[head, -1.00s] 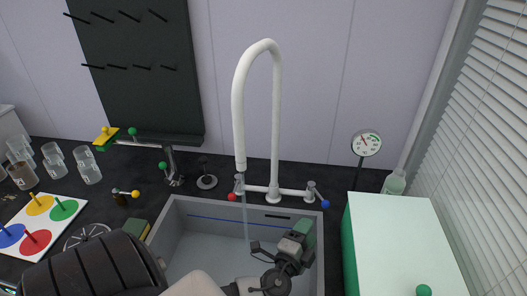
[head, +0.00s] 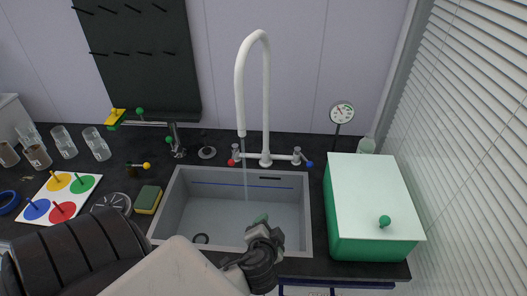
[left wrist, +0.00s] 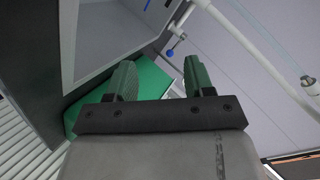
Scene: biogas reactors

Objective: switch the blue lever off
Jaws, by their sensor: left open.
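The blue lever (head: 309,164) is a small blue knob at the right end of the white faucet's (head: 265,160) base, behind the sink's back right corner. It also shows in the left wrist view, above the fingers, as a blue knob (left wrist: 170,53) on a short stem. My left gripper (head: 262,222) is over the front right part of the sink, apart from the lever. Its green fingers (left wrist: 158,75) are open with nothing between them. My right gripper is not in view.
A green box (head: 370,200) with a pale lid and green knob stands right of the sink. A red lever (head: 231,162) is at the faucet's left. A sponge (head: 148,199) and coloured peg board (head: 90,184) lie left.

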